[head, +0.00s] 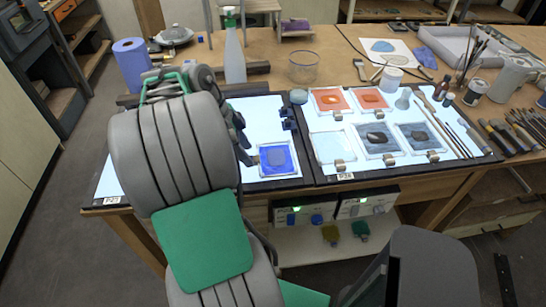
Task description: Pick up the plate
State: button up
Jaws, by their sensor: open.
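A square blue plate (278,160) with a pale border lies on the left light panel (262,110), near its front right corner. A darker blue square patch shows at its middle. My gripper (249,156) is at the left edge of this plate, mostly hidden behind my own arm; it is open, and I cannot tell whether it touches the plate. On the right light panel (418,160) lie several more square plates: two orange ones (331,101) at the back, a pale one (331,147) and two grey-blue ones with dark stones (377,140) in front.
A spray bottle (234,55), a blue roll (131,64) and a glass bowl (303,67) stand behind the panels. Brushes and tools (510,130) crowd the right side. My arm covers much of the left panel. The panel around the blue plate's right side is clear.

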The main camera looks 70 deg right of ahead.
jog(key=x, duration=0.2)
jog(key=shift+s+d+f, duration=0.1)
jog(key=shift+f, duration=0.15)
jog(key=shift+c, duration=0.3)
grip_shut()
